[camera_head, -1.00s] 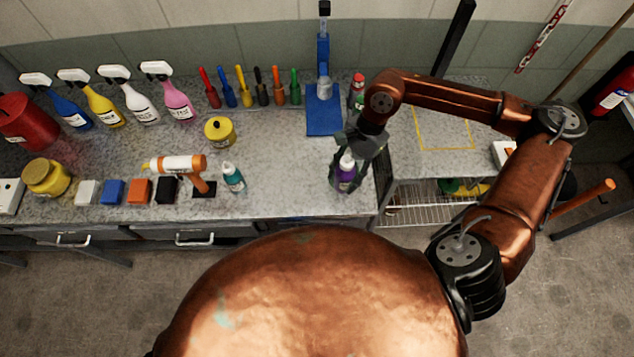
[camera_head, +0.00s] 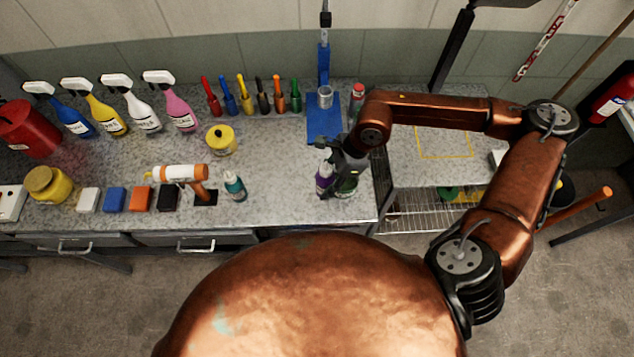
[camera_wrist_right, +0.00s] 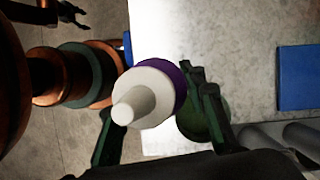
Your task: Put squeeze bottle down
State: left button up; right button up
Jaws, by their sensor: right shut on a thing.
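The purple squeeze bottle (camera_head: 324,181), with a white nozzle cap, is near the front right of the grey bench. My right gripper (camera_head: 335,172) is shut on it from the right. In the right wrist view the bottle (camera_wrist_right: 152,95) is between the two fingers (camera_wrist_right: 155,115), its white nozzle toward the camera. I cannot tell whether its base touches the bench. A dark gripper (camera_wrist_right: 70,13), seemingly my left one, shows small at the top left of the wrist view; its opening is unclear.
A dark green round thing (camera_wrist_right: 205,122) is right beside the right finger. A teal bottle (camera_head: 235,187) stands to the left, past clear bench. A blue stand (camera_head: 323,125) and a red-capped bottle (camera_head: 357,95) are behind. The bench's front edge is close.

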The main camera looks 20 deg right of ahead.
jog(key=w+f, duration=0.1)
jog(key=f, duration=0.1)
jog(key=w+f, duration=0.1)
jog(key=w, duration=0.1)
jog(key=w+a+f, duration=0.1)
jog(key=f, duration=0.1)
jog(key=shift+w+f, duration=0.25)
jog(key=shift+f, duration=0.1)
notch_tip(320, 180, down, 3)
jog(key=shift+w+f+p, duration=0.1)
jog(key=shift+p, duration=0.3)
pick_arm(q)
jog(key=shift+w+r, duration=0.55)
jog(key=shift+w, duration=0.15)
pick_arm(e)
jog(key=shift+f, duration=0.15)
pick_arm(q)
jog(key=shift+s+a+f, duration=0.1)
jog(key=shift+s+f, duration=0.05)
jog(key=shift+s, duration=0.05)
pick_arm(e)
jog(key=o, duration=1.3)
jog(key=shift+d, duration=0.1)
